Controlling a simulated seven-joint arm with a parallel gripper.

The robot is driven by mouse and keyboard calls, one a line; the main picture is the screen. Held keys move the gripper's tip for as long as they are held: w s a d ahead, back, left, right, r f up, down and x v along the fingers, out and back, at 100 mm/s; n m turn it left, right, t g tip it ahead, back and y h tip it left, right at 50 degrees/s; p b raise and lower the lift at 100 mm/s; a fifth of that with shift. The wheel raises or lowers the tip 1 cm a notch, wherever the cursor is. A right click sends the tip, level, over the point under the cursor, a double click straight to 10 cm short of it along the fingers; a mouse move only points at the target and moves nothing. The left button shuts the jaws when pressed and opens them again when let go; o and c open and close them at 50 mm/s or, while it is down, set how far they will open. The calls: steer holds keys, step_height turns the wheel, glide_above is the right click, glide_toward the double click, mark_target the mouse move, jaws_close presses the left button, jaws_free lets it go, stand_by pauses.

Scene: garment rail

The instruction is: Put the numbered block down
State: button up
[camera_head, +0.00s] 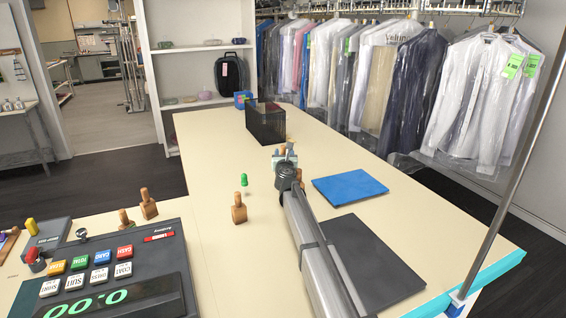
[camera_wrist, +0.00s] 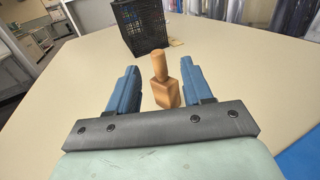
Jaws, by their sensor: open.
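A wooden block with a knob handle (camera_wrist: 167,95) stands upright on the cream counter in the wrist view, between and just beyond my gripper's two blue fingers. My gripper (camera_wrist: 158,70) is open, with a gap visible on both sides of the block. In the head view my gripper (camera_head: 285,160) is over the middle of the counter, and my arm mostly hides the block there. No number can be read on the block. Similar wooden blocks stand to the left, one near the counter's middle (camera_head: 239,209) and one behind the register (camera_head: 148,204).
A black mesh basket (camera_head: 266,123) stands farther back. A small green piece (camera_head: 244,180) stands left of my gripper. A blue mat (camera_head: 349,187) and a dark pad (camera_head: 372,262) lie to the right. The register (camera_head: 110,270) fills the front left. Bagged garments hang behind.

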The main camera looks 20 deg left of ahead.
mark_target(283, 148)
steer(key=shift+w+a+f, duration=0.1)
steer(key=shift+w+f, duration=0.2)
steer(key=shift+f, duration=0.2)
steer(key=shift+a+r+x, duration=0.1)
steer(key=shift+r+x, duration=0.05)
steer(key=shift+x, duration=1.6)
steer(key=shift+a+r+x, duration=0.1)
steer(key=shift+r+x, duration=0.05)
steer(key=shift+x, duration=1.6)
steer(key=shift+s, duration=0.15)
jaws_close()
